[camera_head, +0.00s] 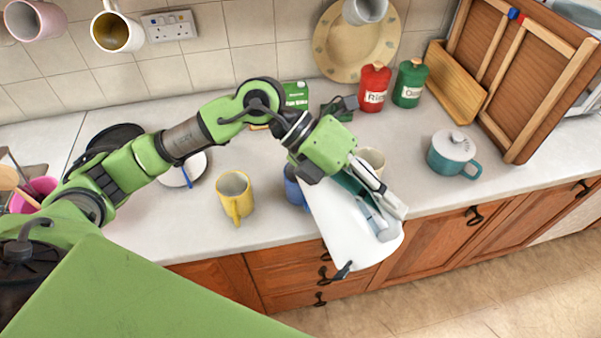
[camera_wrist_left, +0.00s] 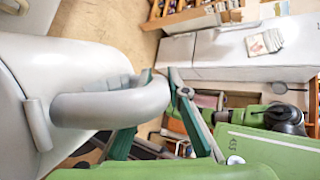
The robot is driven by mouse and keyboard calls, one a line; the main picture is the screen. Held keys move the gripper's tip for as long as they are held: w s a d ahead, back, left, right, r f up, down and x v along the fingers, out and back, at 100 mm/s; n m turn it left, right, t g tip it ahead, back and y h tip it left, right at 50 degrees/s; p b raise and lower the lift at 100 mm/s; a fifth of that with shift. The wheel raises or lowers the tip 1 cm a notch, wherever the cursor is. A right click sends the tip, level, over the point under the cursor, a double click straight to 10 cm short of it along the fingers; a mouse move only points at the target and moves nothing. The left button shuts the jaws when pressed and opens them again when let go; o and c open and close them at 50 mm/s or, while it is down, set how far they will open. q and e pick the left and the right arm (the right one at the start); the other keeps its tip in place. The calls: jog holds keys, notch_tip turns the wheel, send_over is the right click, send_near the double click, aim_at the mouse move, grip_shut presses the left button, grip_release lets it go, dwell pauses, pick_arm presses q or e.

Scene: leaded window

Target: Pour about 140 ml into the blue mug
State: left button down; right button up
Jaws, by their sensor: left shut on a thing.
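The blue mug (camera_head: 295,187) stands on the worktop near its front edge, mostly hidden behind my left arm's end and the white jug. My left gripper (camera_head: 378,207) is shut on the handle of the white jug (camera_head: 340,225). In the wrist view the jug (camera_wrist_left: 50,75) fills the left side, and the dark green fingers of my left gripper (camera_wrist_left: 150,105) close around its grey-white handle. In the head view the jug hangs over the counter's front edge, close beside the blue mug. Its tilt, its contents and the inside of the mug cannot be seen. My right gripper is not in view.
A yellow mug (camera_head: 235,194) stands left of the blue mug, and a cream mug (camera_head: 371,158) stands behind the jug. A teal lidded pot (camera_head: 453,155) is to the right. Red (camera_head: 374,87) and green (camera_head: 409,83) canisters stand by the wall. Counter between pot and cream mug is clear.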

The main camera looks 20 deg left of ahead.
aim_at(366, 163)
pick_arm(q)
jog(key=shift+w+a+r+h, duration=0.2)
jog(key=shift+r+h, duration=0.1)
jog(key=shift+r, duration=0.1)
jog(key=shift+w+a+r+n+g+h+b, duration=0.15)
jog(key=shift+w+a+r+h+b, duration=0.2)
jog(key=shift+r, duration=0.3)
jog(key=shift+w+a+r+n+g+h+b, duration=0.1)
jog(key=shift+w+a+r+n+g+h, duration=0.1)
jog(key=shift+a+r+h, duration=0.35)
jog(key=shift+w+a+r+n+g+h+b, duration=0.15)
jog(key=shift+w+a+r+h+b, duration=0.1)
jog(key=shift+a+r, duration=0.4)
jog(key=shift+r, duration=0.3)
jog(key=shift+w+a+r+h+b, duration=0.35)
jog(key=shift+w+a+r, duration=0.1)
jog(key=shift+a, duration=0.2)
dwell(0.5)
